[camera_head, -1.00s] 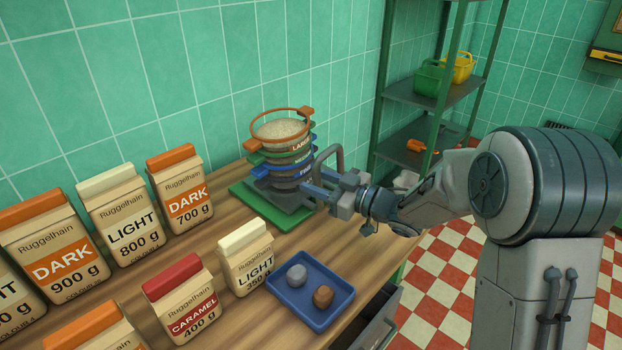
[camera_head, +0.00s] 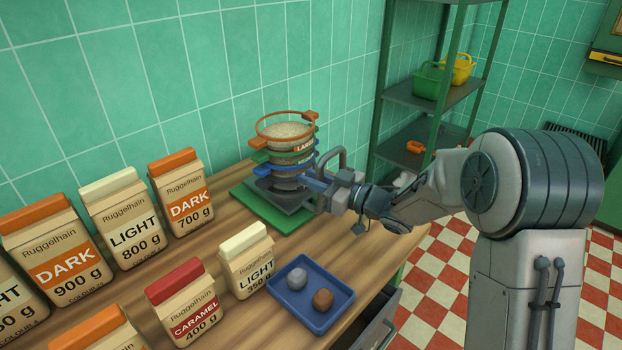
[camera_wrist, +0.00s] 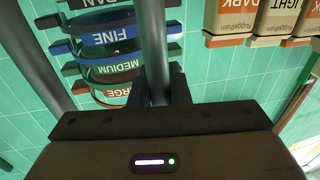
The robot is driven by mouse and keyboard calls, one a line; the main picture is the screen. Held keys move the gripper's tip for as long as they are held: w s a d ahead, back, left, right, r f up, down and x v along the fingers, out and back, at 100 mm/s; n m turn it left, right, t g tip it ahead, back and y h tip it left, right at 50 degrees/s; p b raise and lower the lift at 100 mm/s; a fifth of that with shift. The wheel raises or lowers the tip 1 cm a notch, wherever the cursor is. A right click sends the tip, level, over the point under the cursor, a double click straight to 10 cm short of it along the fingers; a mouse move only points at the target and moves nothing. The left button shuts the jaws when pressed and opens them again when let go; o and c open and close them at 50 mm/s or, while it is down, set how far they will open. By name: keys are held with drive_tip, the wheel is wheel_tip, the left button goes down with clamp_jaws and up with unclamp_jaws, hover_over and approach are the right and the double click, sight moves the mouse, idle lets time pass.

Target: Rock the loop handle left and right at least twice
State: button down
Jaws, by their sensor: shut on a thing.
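A stack of round sieves (camera_head: 291,160) with orange, green and blue rims stands on a dark base over a green mat (camera_head: 270,214). The labelled sieves (camera_wrist: 112,38) also show in the wrist view. A grey loop handle (camera_head: 334,151) rises at the right side of the stack. My gripper (camera_head: 318,184) reaches it from the right, low on the loop. In the wrist view my gripper (camera_wrist: 160,92) is shut on a grey bar of the loop handle (camera_wrist: 152,40). The fingertips are partly hidden behind the bar and the wrist housing.
A blue tray (camera_head: 338,307) with two lumps lies at the counter's front. Several cartons, among them a LIGHT 350 g carton (camera_head: 246,258), stand to the left. A green shelf rack (camera_head: 400,95) stands behind my arm. Bare wood lies between mat and tray.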

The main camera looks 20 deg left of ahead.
drive_tip(key=shift+w+d+r+m+p, duration=0.2)
drive_tip(key=shift+w+r+m+p, duration=0.05)
drive_tip(key=shift+w+m+p, duration=0.15)
drive_tip(key=shift+w+d+r+m+p, duration=0.2)
drive_tip(key=shift+w+m+p, duration=0.1)
drive_tip(key=shift+m, duration=0.1)
drive_tip(key=shift+w+f+m, duration=0.1)
drive_tip(key=shift+w+m, duration=0.1)
drive_tip(key=shift+m, duration=0.1)
drive_tip(key=c, duration=1.4)
unclamp_jaws()
drive_tip(key=shift+o, duration=0.2)
drive_tip(key=v, duration=1.4)
drive_tip(key=shift+f+b, duration=0.3)
drive_tip(key=shift+s+a, duration=0.1)
drive_tip(key=shift+c, duration=0.2)
